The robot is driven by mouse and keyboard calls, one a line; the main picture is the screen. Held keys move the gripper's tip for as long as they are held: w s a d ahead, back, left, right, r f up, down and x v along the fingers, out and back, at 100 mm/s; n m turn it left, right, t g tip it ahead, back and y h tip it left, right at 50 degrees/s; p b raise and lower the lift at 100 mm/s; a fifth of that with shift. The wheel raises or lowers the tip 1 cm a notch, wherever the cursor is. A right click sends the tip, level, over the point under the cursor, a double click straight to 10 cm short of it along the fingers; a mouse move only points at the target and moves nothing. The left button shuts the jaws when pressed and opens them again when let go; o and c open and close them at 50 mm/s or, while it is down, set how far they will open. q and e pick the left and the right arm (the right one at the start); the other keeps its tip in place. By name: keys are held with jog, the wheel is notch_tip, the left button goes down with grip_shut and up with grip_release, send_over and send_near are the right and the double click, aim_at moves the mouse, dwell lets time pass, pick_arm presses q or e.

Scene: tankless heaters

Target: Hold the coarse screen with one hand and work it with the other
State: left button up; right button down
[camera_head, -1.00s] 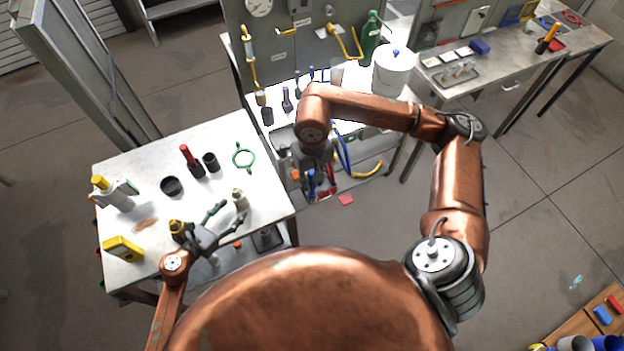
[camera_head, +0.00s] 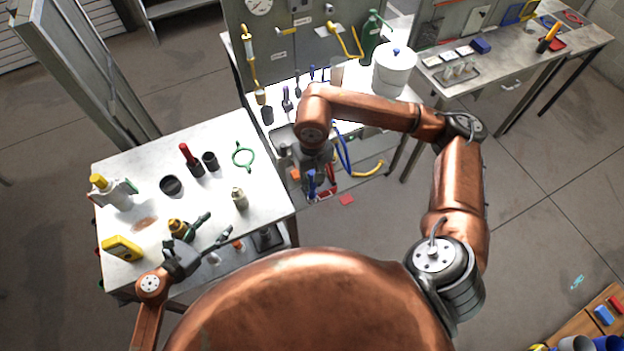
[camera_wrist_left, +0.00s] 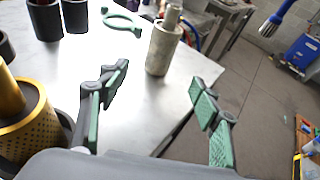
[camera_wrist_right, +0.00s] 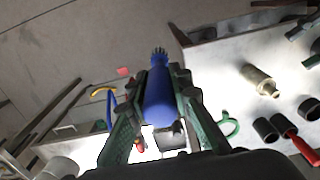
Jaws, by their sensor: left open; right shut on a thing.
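Two screen-like cylinders stand upright on the left table: a brass perforated one (camera_wrist_left: 32,132), also in the head view (camera_head: 178,228), and a pale grey-beige one with a narrower top (camera_wrist_left: 163,50), also in the head view (camera_head: 240,200). I cannot tell for certain which is the coarse screen. My left gripper (camera_head: 216,228) is open and empty at the table's front edge, with the pale cylinder ahead of its fingers and the brass one beside it. My right gripper (camera_wrist_right: 152,105) is shut on a blue-handled brush (camera_wrist_right: 158,100), bristles outward, held off the table's right side.
The left table (camera_head: 130,170) also holds a yellow meter (camera_head: 123,248), a green ring (camera_head: 243,155), dark cups, a red-handled tool (camera_head: 190,157) and a white-and-yellow device (camera_head: 112,192). A bench with a white bucket (camera_head: 394,72) stands behind. Floor right of the table is open.

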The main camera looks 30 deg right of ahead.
aim_at(238, 203)
pick_arm(q)
jog(key=w+d+f+b, duration=0.1)
jog(key=b, duration=0.4)
jog(key=shift+f, duration=0.1)
pick_arm(e)
notch_tip(238, 203, down, 7)
jog(key=shift+w+r, duration=0.1)
jog(key=shift+r, duration=0.05)
pick_arm(q)
jog(key=shift+d+b, duration=0.25)
jog(key=shift+b, duration=0.05)
pick_arm(e)
jog(key=shift+f, duration=0.3)
pick_arm(q)
jog(key=shift+w+d, duration=0.35)
jog(key=shift+d, duration=0.15)
pick_arm(e)
jog(key=shift+r, duration=0.15)
pick_arm(q)
jog(key=shift+x, duration=4.3)
pick_arm(e)
jog(key=shift+f, duration=0.45)
pick_arm(q)
jog(key=c, duration=1.2)
